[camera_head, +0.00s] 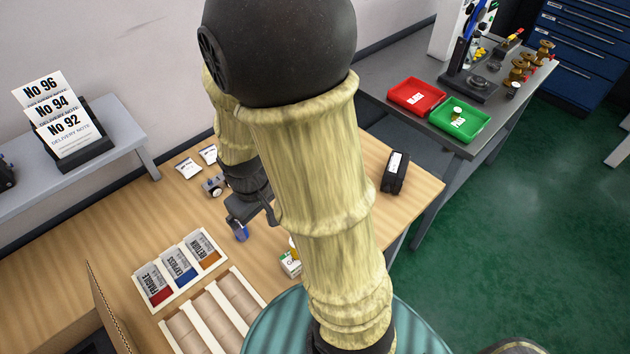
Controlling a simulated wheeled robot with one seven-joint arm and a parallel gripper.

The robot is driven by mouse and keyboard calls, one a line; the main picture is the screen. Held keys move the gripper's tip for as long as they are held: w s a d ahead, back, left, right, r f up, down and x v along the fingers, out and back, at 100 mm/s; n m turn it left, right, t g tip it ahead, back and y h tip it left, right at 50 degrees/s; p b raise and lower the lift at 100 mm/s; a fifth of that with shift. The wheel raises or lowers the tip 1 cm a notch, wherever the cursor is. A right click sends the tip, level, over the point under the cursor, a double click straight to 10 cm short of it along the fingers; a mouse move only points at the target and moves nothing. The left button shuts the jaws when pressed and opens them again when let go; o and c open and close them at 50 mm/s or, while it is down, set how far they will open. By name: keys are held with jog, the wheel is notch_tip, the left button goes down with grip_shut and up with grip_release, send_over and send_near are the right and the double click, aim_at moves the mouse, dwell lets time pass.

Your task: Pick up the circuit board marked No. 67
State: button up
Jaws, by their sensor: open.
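I see no circuit board with a readable No. 67 in this view; my arm hides part of the wooden table. My gripper (240,229) hangs over the wooden table (330,160), left of my arm, open, with a blue fingertip showing. I see nothing held in it. A small grey and white device (214,186) lies just behind and left of the gripper. Two small white cards lie further back, one of them the nearer card (188,168); their print is too small to read.
A label rack (180,268) marked FRAGILE, EXPRESS and RETURN and a tray of brown rolls (205,320) stand front left. A small box (291,262) sits beside my arm, a black device (395,172) to the right. Red (418,96) and green trays (460,120) are on the grey bench.

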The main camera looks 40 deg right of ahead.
jog(key=w+d+f+n+g+h, duration=0.1)
jog(key=f+n+h, duration=0.1)
jog(key=f, duration=0.1)
jog(key=w+d+f+n+g+h, duration=0.1)
jog(key=d+f+n, duration=0.1)
jog(key=f+n, duration=0.1)
jog(key=w+d+f+n+g+h, duration=0.1)
jog(key=f+n+h, duration=0.1)
jog(key=f+n, duration=0.1)
jog(key=shift+w+d+f+h, duration=0.3)
jog(key=shift+w+d, duration=0.05)
jog(key=shift+d, duration=0.05)
jog(key=w+n+h, duration=0.1)
jog(key=w+d+n+h, duration=0.2)
jog(key=n+h, duration=0.1)
jog(key=shift+w+t, duration=0.3)
jog(key=w+n+h, duration=0.1)
jog(key=w+r+n+t+h, duration=0.1)
jog(key=w+r+n+h, duration=0.1)
jog(key=shift+w+a+n+t, duration=0.1)
jog(key=shift+w+n+t, duration=0.2)
jog(key=shift+w+n, duration=0.1)
jog(key=p+x, duration=0.1)
jog(key=x, duration=1.1)
jog(key=shift+s+d, duration=0.1)
jog(key=shift+d, duration=0.15)
